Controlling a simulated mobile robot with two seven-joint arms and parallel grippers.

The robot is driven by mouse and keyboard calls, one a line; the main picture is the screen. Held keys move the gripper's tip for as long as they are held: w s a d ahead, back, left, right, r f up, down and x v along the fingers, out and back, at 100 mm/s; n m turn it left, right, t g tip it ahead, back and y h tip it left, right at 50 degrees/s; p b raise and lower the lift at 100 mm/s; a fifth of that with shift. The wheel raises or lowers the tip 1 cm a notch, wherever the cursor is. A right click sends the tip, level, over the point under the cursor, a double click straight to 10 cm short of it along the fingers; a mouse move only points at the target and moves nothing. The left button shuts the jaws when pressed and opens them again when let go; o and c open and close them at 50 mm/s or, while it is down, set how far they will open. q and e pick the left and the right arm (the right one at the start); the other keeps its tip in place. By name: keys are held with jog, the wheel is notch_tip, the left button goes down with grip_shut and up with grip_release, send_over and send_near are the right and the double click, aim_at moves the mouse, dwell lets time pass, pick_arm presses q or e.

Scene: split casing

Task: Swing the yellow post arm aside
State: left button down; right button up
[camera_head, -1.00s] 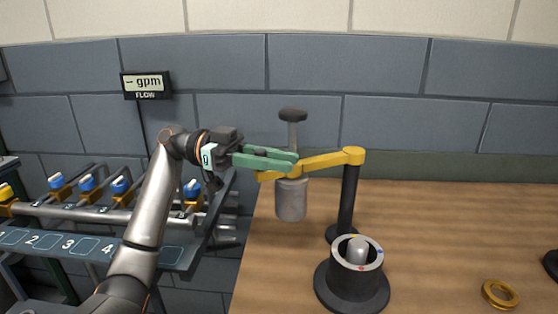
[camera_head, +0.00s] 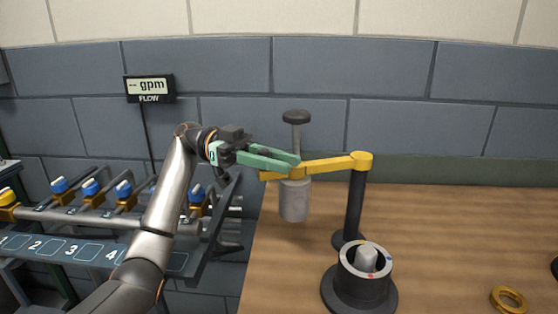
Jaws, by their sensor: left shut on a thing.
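The yellow post arm (camera_head: 330,165) reaches left from the top of a black post (camera_head: 354,205) on the wooden bench. A grey cylinder (camera_head: 294,202) hangs below its outer part, and a stem with a dark knob (camera_head: 296,117) rises above. My left gripper (camera_head: 293,165), with green fingers, comes in from the left and is shut on the outer part of the yellow arm. The fingers partly hide the grip point. My right gripper is not in view.
A dark round casing (camera_head: 358,292) with a pale-rimmed opening stands in front of the post. A brass ring (camera_head: 509,299) lies at the right. A valve rack (camera_head: 90,215) with blue handles stands left of the bench (camera_head: 450,230). The bench's right middle is clear.

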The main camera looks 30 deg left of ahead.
pick_arm(q)
jog(key=c, duration=1)
grip_release()
jog(key=shift+w+a, duration=0.15)
jog(key=shift+o, duration=0.2)
jog(key=a, duration=1.2)
jog(key=shift+s+a, duration=0.25)
jog(key=shift+s, duration=0.15)
